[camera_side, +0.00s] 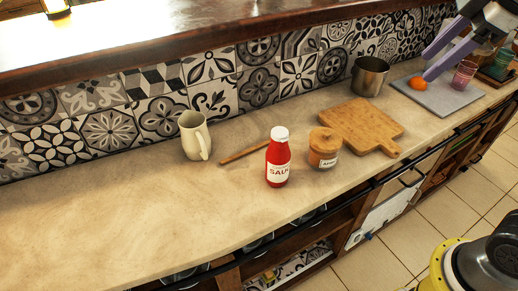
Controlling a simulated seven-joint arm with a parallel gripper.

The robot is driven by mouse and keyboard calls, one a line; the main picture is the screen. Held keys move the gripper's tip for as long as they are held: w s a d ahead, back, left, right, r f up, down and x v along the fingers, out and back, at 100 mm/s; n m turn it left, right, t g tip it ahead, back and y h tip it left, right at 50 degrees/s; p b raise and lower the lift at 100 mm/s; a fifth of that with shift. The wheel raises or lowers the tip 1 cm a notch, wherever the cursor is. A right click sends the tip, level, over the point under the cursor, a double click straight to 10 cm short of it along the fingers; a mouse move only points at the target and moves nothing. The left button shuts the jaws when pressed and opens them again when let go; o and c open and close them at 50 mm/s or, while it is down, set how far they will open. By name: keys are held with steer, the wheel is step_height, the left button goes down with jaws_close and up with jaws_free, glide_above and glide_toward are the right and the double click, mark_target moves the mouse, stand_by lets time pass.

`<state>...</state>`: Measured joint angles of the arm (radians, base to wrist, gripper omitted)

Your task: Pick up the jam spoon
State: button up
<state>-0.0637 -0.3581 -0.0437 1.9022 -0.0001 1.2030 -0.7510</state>
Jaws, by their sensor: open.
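A thin wooden stick-like utensil (243,153), which looks like the jam spoon, lies on the counter between the cream mug and the red sauce bottle. Its right end is near the bottle's cap and may be partly hidden behind it. A small jam jar (324,149) with a wooden lid and a label stands right of the bottle. My gripper (428,63) has purple fingers and is open at the upper right, over the grey board area. It is far from the utensil, and nothing shows between its fingers.
The red sauce bottle (278,160) stands close by the utensil; the cream mug (195,136) is to its left. A wooden board (362,125), metal pot (369,76), grey board (437,98), orange (417,82) and pink cup (464,75) are rightward. The counter's left side is clear.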

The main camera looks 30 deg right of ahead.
steer(key=w+a+r+n+g, duration=0.1)
steer(key=w+a+n, duration=0.1)
steer(key=w, duration=0.4)
steer(key=w+a+n, duration=0.3)
steer(key=w, duration=0.4)
steer(key=n+g, duration=0.4)
glide_above(252, 148)
step_height(252, 148, down, 21)
step_height(252, 148, down, 7)
steer(key=shift+s+d+f, duration=0.1)
steer(key=shift+d, duration=0.05)
steer(key=shift+f, duration=2.95)
jaws_close()
